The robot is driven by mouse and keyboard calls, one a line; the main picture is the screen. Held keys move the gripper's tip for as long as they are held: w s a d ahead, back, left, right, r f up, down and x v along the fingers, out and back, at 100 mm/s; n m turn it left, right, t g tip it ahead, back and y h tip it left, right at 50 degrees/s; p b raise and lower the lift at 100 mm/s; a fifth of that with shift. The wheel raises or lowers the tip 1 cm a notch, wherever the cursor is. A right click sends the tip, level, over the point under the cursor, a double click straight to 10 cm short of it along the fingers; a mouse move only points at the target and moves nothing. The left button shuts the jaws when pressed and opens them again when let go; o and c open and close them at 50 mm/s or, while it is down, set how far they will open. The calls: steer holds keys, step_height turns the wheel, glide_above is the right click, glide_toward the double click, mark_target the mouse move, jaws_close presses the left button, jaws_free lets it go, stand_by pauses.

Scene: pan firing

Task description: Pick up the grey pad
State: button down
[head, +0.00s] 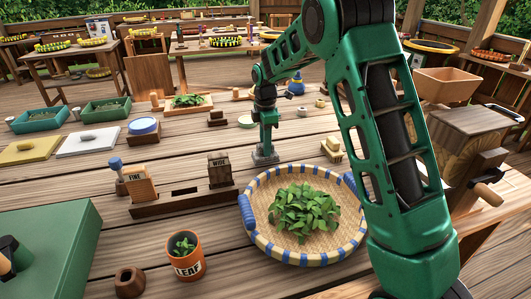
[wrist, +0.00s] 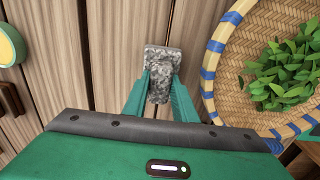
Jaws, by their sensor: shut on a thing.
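The grey pad (wrist: 161,62) is a speckled, stone-like block between the two green fingers of my gripper (wrist: 160,84) in the wrist view. The fingers are shut on it, and its far end sticks out past them. In the head view my gripper (head: 268,146) points down just behind the basket, with the grey pad (head: 264,159) under it at the table surface. I cannot tell whether the pad touches the planks or is slightly above them.
A round woven basket (head: 262,225) with blue wraps holds green leaves close in front of my gripper. A wooden rack (head: 185,201) with FINE and WIDE blocks stands to the left. An orange LEAF cup (head: 186,260) stands at the front. Bare planks lie left of the pad.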

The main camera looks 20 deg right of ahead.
steer(key=a+r, duration=0.8)
steer(key=a, duration=0.3)
steer(key=shift+a+r, duration=0.3)
steer(key=shift+a, duration=0.05)
steer(key=shift+s, duration=0.1)
steer(key=c, duration=2.2)
jaws_free()
jaws_close()
